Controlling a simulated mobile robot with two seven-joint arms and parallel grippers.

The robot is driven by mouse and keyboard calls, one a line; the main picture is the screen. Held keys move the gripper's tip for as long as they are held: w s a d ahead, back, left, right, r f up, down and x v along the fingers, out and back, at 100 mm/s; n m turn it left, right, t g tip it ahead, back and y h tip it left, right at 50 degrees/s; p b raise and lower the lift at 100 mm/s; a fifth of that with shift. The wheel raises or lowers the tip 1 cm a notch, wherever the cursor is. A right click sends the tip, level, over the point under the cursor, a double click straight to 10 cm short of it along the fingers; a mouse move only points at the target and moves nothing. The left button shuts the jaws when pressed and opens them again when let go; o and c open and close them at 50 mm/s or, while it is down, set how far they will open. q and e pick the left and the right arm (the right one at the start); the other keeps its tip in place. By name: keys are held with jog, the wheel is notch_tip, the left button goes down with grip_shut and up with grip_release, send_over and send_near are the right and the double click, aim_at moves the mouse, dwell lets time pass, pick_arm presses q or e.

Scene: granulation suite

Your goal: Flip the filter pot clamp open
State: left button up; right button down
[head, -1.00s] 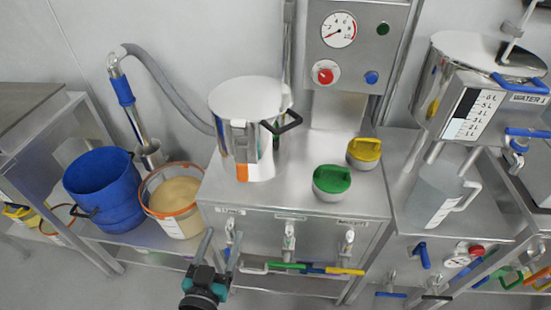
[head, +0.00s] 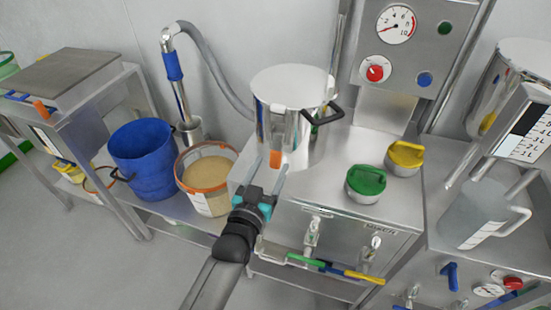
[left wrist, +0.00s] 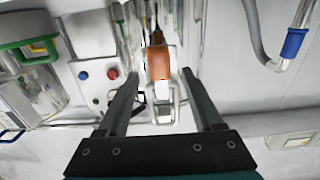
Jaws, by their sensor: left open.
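The filter pot (head: 272,92) is a steel pot with a pale flat lid and a black side handle, standing on a steel cabinet. The clamp has an orange tab (head: 275,158) low on the pot's front. In the left wrist view the orange tab (left wrist: 159,62) shows with a metal wire loop (left wrist: 180,97) near it. My left gripper (head: 268,171) is open and empty in front of the pot, fingers pointing at the clamp. In the left wrist view the tab appears between the fingertips (left wrist: 158,75); I cannot tell whether they touch it. My right gripper is not in view.
A green-lidded cap (head: 366,181) and a yellow one (head: 404,155) sit right of the pot on the cabinet top (head: 325,180). A blue bucket (head: 142,165) and a tub of tan material (head: 205,176) stand left. A gauge panel (head: 405,60) rises behind; a clear jug (head: 480,212) stands right.

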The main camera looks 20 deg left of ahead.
aim_at(275, 159)
pick_arm(q)
jog(key=shift+w+d+b, duration=0.1)
jog(key=shift+w+b, duration=0.3)
jog(key=shift+w, duration=1.7)
jog(key=shift+c, duration=0.3)
grip_shut()
